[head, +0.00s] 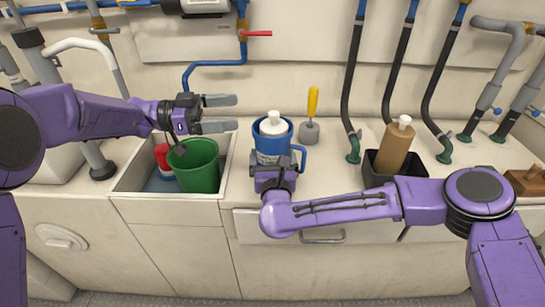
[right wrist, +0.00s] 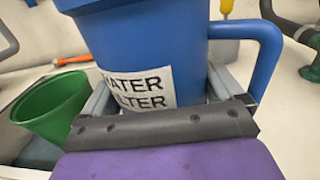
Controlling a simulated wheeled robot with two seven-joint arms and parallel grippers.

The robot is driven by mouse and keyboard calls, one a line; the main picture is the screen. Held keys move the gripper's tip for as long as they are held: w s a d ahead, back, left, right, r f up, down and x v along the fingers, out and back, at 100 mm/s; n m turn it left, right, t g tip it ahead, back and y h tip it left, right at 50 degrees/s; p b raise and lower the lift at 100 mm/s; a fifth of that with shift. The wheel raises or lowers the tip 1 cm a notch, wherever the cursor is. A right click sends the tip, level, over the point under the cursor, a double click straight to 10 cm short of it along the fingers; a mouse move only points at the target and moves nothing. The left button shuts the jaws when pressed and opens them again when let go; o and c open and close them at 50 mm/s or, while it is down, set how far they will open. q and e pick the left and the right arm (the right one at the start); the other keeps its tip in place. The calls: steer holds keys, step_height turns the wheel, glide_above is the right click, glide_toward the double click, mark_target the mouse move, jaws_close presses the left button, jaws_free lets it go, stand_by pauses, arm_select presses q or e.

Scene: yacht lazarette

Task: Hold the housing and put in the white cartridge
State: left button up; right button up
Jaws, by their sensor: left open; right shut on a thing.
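The blue housing (head: 268,147) stands upright on the counter, its handle on the right. Its white label, reading "WATER FILTER" in part, shows in the right wrist view, where the housing (right wrist: 180,50) fills the top. The white cartridge (head: 272,124) sits in the housing's open mouth with its knobbed top sticking out; how deep it sits is hidden. My right gripper (head: 276,163) is shut on the housing from the front, one finger on each side. My left gripper (head: 236,112) is open and empty, above and left of the housing, near the green bucket.
A green bucket (head: 194,167) and a red-and-white item (head: 162,157) stand in a sink recess at left. A yellow-handled tool (head: 312,103) stands behind the housing. A tan cylinder with a white top (head: 395,146) is in a black bin (head: 371,168). Hoses hang along the back.

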steer(key=o, duration=0.9)
steer(key=s, duration=0.8)
steer(key=s+d, duration=0.1)
steer(key=s, duration=0.3)
steer(key=shift+a, duration=0.1)
